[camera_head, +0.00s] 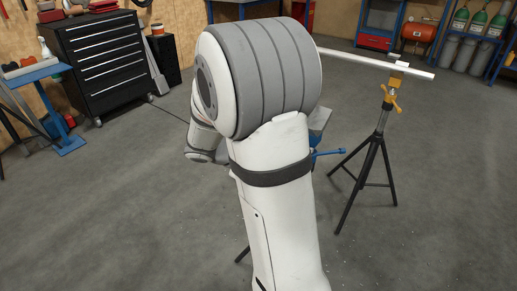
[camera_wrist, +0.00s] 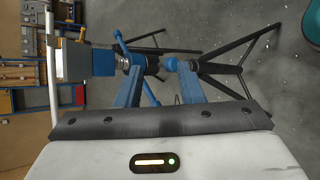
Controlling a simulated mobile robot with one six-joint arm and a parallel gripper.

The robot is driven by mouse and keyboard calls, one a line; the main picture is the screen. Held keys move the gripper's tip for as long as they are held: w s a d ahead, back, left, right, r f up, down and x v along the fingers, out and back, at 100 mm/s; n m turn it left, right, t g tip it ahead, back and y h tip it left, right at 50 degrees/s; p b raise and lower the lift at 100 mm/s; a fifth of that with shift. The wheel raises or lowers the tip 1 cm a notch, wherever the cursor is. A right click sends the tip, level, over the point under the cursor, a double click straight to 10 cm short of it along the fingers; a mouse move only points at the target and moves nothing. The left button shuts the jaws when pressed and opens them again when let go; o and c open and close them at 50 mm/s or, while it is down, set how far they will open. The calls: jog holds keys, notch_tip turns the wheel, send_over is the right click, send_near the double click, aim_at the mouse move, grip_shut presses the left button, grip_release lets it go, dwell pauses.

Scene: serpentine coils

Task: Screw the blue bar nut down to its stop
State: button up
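The blue bar nut (camera_wrist: 152,66) sits on a stand, just beyond my gripper in the wrist view. One bar arm runs to the upper left and another comes down between the fingers. In the head view one thin blue arm of it (camera_head: 328,153) sticks out right of my own arm, which hides the rest. My gripper (camera_wrist: 157,76) has two blue fingers, spread wide on either side of the nut's near side. I see nothing clamped between them and cannot tell whether either finger touches it. In the head view my gripper is hidden.
A blue block and grey head (camera_wrist: 75,62) top this stand; its dark tripod legs (camera_wrist: 235,70) spread at the right. Another tripod stand (camera_head: 372,150) with a yellow bar nut (camera_head: 391,99) carries a white pipe (camera_head: 420,73). A black tool chest (camera_head: 110,58) stands back left. Floor between is clear.

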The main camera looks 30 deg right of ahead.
jog(key=w+d+f+n+t+h+b, duration=0.25)
jog(key=w+d+f+h, duration=0.2)
jog(key=w+f, duration=0.35)
jog(key=shift+n+g, duration=0.25)
jog(key=x, duration=0.5)
jog(key=b+x, duration=0.1)
jog(key=x, duration=0.2)
jog(key=shift+w+d+r, duration=0.15)
jog(key=shift+w+r, duration=0.25)
grip_shut()
